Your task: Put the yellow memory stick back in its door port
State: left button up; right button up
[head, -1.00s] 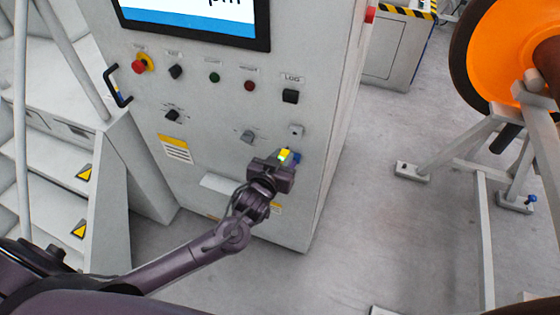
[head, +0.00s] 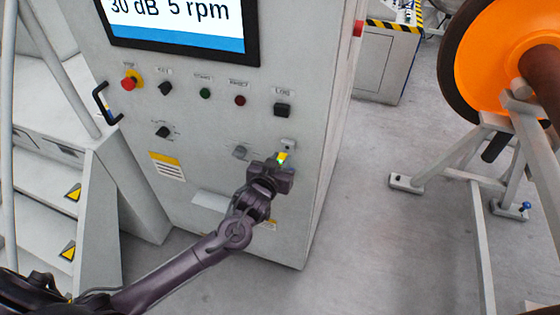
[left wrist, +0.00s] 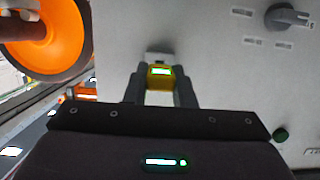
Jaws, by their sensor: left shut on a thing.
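The yellow memory stick (head: 282,158), with a small lit green patch, is between the fingers of my left gripper (head: 279,163), which is shut on it. The stick also shows in the left wrist view (left wrist: 160,82), between the two dark fingers. The small grey door port (head: 288,143) is on the cabinet door just above the stick. In the left wrist view the port (left wrist: 157,57) lies directly beyond the stick's far end, and the two look very close. I cannot tell whether the stick has entered it. My right gripper is not in view.
The grey cabinet door carries a LOG switch (head: 282,110), a grey knob (head: 240,151), a red emergency button (head: 129,84) and a screen (head: 185,25). Steps stand at the left. An orange wheel (head: 510,55) on a stand is at the right, with clear floor between.

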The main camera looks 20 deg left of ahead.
aim_at(281, 159)
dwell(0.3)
pick_arm(q)
jog(key=shift+p, duration=0.5)
dwell(0.9)
jog(key=shift+w+b, duration=0.6)
jog(key=shift+w, duration=0.75)
jog(key=o, duration=1)
jog(key=shift+s, duration=0.1)
jog(key=b+v, duration=0.1)
jog(key=v, duration=0.5)
jog(key=shift+s+b, duration=0.3)
jog(key=shift+b, duration=0.1)
jog(key=shift+s+r, duration=0.25)
jog(key=shift+s, duration=0.3)
